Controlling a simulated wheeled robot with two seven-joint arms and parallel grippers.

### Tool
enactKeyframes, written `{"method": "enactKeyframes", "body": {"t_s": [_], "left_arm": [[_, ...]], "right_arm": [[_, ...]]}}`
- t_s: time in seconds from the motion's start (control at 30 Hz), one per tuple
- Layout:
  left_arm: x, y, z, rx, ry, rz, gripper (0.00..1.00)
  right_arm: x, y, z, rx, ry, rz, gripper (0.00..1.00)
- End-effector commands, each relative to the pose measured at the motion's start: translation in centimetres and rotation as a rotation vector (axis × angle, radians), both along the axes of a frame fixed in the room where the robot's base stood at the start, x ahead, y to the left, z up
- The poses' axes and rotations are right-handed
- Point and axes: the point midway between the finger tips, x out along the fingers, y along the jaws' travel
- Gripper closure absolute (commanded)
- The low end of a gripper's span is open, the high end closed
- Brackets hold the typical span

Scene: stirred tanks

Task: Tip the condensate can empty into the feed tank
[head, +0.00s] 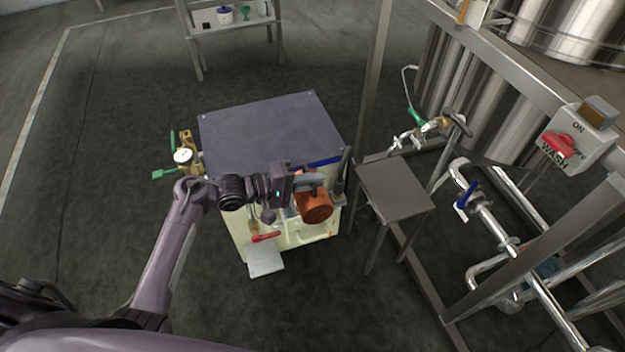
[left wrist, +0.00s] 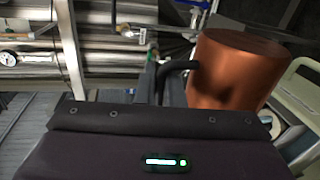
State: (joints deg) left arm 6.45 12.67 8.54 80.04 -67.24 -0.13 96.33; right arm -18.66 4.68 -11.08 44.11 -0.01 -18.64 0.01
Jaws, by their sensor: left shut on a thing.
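The condensate can, a copper-orange cylinder (head: 314,207), hangs in front of the cream cabinet with the dark top. In the left wrist view the can (left wrist: 232,78) is at the upper right, with its black handle reaching left. My left gripper (head: 308,181) is shut on the can's handle, and the can is off the floor. I cannot tell whether the can is tilted or what is in it. Large steel tanks (head: 490,75) stand at the right back; no label shows which is the feed tank. My right gripper is not in view.
The cream cabinet has a bare dark top (head: 265,135), with brass valve fittings (head: 188,155) at its left. A small steel stand (head: 395,188) is right of the can. Beyond are a steel frame, pipes with a blue-handled valve (head: 466,195), and a red WASH switch (head: 563,144).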

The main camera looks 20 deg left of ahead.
Motion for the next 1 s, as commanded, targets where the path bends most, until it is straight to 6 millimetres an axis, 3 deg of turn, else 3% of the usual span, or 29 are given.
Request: {"method": "enactKeyframes", "body": {"t_s": [0.57, 1.0], "left_arm": [[0.7, 0.4, 0.5, -0.036, 0.050, -0.001, 1.00], [1.2, 0.8, 0.8, -0.063, 0.092, 0.000, 1.00]], "right_arm": [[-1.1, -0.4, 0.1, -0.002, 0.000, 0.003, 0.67], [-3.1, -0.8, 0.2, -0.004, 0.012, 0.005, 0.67]]}}
